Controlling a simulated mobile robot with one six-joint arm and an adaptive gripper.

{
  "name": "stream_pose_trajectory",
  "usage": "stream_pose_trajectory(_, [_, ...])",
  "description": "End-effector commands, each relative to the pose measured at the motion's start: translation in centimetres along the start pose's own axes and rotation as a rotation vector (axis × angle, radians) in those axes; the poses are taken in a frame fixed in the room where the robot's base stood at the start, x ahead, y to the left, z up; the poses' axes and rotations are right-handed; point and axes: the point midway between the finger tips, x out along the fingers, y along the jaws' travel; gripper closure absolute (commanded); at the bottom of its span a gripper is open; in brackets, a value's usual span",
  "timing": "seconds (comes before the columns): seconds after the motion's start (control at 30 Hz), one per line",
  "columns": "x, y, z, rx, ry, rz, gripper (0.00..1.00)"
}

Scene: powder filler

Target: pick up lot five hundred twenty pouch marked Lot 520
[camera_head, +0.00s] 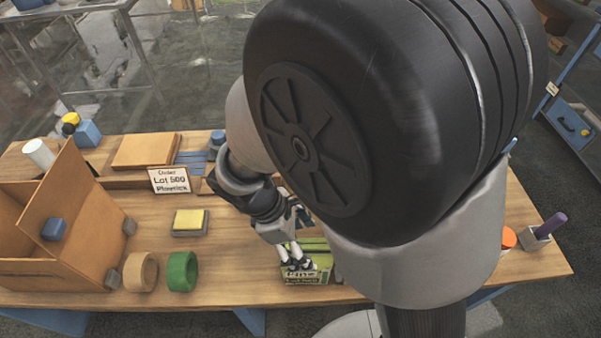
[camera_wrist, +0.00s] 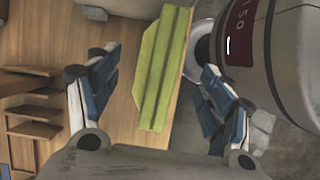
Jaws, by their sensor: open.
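A green item (camera_head: 318,247) with a labelled front face stands near the front edge of the wooden table, right of centre; its lettering is too small to read as Lot 520. In the wrist view a long yellow-green ridged item (camera_wrist: 163,40), seemingly the same one, lies between my two fingers, with a gap on each side. My gripper (camera_head: 295,262) reaches down at it in the head view, and it shows open and empty in the wrist view (camera_wrist: 158,65). My arm hides part of the table behind it.
A sign reading "Under Lot 500" (camera_head: 169,180) stands at the back left. A yellow-topped block (camera_head: 189,221), a tan ring (camera_head: 140,272) and a green ring (camera_head: 182,271) sit left of my gripper. A brown open box (camera_head: 90,225) is further left.

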Motion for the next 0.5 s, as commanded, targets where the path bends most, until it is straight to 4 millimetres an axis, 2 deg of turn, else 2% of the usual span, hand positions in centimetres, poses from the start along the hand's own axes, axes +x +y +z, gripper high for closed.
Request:
stream_pose_trajectory(0.03, [1.0, 0.0, 0.0, 0.000, -0.002, -0.002, 0.27])
stream_pose_trajectory(0.1, [1.6, 0.0, 0.0, 0.001, -0.001, -0.001, 0.27])
stream_pose_trajectory(0.37, [3.1, -0.1, 0.0, 0.001, 0.000, -0.001, 0.27])
stream_pose_trajectory(0.5, [5.3, -0.2, 0.0, 0.002, -0.001, -0.002, 0.27])
